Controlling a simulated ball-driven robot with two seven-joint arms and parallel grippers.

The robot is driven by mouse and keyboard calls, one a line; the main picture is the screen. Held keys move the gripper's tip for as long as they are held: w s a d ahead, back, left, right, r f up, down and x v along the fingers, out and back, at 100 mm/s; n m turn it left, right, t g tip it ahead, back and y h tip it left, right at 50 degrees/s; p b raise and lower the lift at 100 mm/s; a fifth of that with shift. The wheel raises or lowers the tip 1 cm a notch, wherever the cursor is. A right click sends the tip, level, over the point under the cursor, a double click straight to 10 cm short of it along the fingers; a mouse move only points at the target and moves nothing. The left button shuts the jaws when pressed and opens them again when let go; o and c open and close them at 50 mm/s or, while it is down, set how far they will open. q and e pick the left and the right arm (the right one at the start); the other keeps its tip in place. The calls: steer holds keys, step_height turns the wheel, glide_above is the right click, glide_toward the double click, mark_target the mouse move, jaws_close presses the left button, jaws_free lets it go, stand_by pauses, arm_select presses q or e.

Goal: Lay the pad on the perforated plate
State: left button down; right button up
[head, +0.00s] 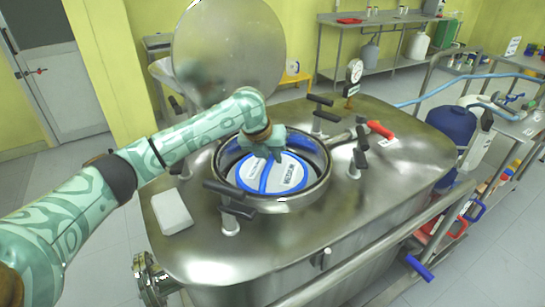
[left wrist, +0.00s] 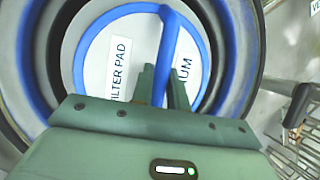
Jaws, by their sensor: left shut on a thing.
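The pad (head: 290,176) is a white disc with a blue rim and a blue strap across it. It sits inside the round steel opening (head: 290,204) of the vessel. In the left wrist view the pad (left wrist: 100,58) shows the words FILTER PAD and part of another label. My left gripper (head: 266,158) reaches down into the opening from above, shut on the strap; its fingers also show in the wrist view (left wrist: 162,86). The perforated plate is not visible; the pad hides what lies below it. I cannot tell whether the pad touches anything beneath. My right gripper is not in view.
A round steel lid (head: 232,48) stands open behind the opening. Black-handled clamps (head: 232,202) surround the rim. A red-handled valve (head: 380,129) and a gauge (head: 354,72) stand on the vessel top.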

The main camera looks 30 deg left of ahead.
arm_select(q)
steer(key=shift+f, duration=0.2)
steer(key=c, duration=1.4)
jaws_free()
steer(key=shift+f, duration=0.15)
steer(key=shift+o, duration=0.2)
